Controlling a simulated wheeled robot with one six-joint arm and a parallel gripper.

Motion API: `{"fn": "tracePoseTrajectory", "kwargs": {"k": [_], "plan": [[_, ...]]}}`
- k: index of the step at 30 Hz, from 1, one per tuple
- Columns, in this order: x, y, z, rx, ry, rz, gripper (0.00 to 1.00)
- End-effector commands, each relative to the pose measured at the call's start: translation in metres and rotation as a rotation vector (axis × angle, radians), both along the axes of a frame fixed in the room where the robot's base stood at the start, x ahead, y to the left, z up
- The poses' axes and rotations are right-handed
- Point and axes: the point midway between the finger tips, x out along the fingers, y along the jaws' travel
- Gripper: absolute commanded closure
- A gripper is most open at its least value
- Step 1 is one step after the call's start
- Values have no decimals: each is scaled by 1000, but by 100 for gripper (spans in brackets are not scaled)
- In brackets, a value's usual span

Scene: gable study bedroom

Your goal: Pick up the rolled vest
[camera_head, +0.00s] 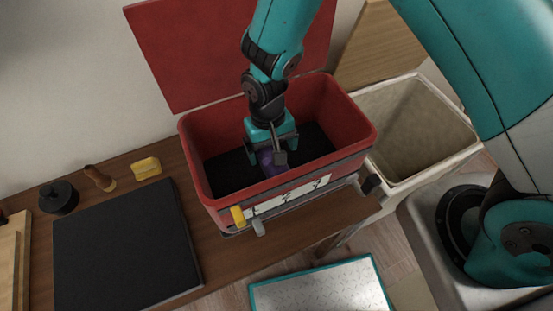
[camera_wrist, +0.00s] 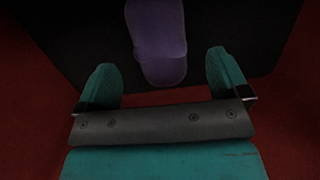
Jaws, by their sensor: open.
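The rolled vest (camera_wrist: 158,45) is a purple bundle lying on the black floor of a red box. In the wrist view it lies just beyond and between my fingertips, and its far end runs out of the top of the picture. In the head view only a small purple part of the vest (camera_head: 267,160) shows, with my gripper covering much of it. My gripper (camera_wrist: 161,75) is open and empty, reaching down inside the red box (camera_head: 200,150); it also shows in the head view (camera_head: 273,150). I cannot tell whether the fingers touch the vest.
The box's red lid (camera_head: 220,45) stands open behind it. The box walls surround my gripper. A black mat (camera_head: 120,245), a yellow object (camera_head: 146,168) and a dark round object (camera_head: 59,197) are on the wooden table (camera_head: 205,240) at left. A pale bin (camera_head: 425,150) stands at right.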

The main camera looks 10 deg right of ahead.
Motion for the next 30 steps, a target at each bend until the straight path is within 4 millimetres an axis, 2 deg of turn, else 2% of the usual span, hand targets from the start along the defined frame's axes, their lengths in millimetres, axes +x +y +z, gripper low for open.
{"fn": "tracePoseTrajectory", "kwargs": {"k": [5,15,23,26,30], "plan": [[-1,-1,-11,0,0,-1,6],[-6,-3,-56,-1,1,-3,6],[-6,-3,-59,1,-1,-3,6],[-6,-3,-59,1,-1,-3,25],[-6,-3,-59,1,-1,-3,57]]}}
